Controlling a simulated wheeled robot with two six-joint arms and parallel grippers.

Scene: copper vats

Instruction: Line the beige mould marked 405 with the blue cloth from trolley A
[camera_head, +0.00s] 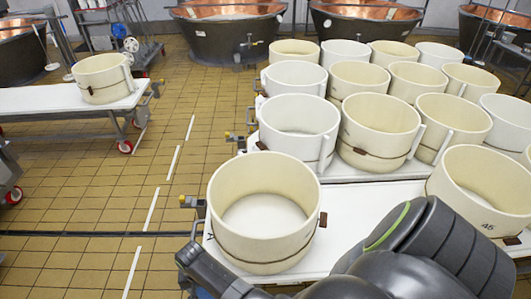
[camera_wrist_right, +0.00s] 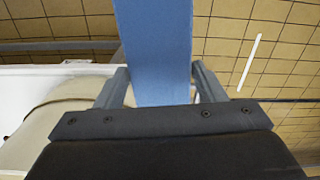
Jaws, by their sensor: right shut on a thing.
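A blue cloth (camera_wrist_right: 153,45) runs as a flat strip between the two fingers of my right gripper (camera_wrist_right: 160,82) in the right wrist view. My right gripper is shut on it. In the head view my right gripper (camera_head: 190,258) is low, just left of the nearest beige mould (camera_head: 265,240); the cloth cannot be made out there. That mould stands upright and looks empty, with a pale floor inside. Another beige mould (camera_head: 485,180) at the right edge carries a partly readable number. I cannot read 405 on any mould. My left gripper is out of view.
Several beige and white moulds stand close together on white-topped trolleys (camera_head: 375,190) at the right. One mould (camera_head: 103,80) stands on a trolley (camera_head: 60,98) at the left. Copper vats (camera_head: 228,35) line the back. The tiled floor (camera_head: 110,190) between the trolleys is clear.

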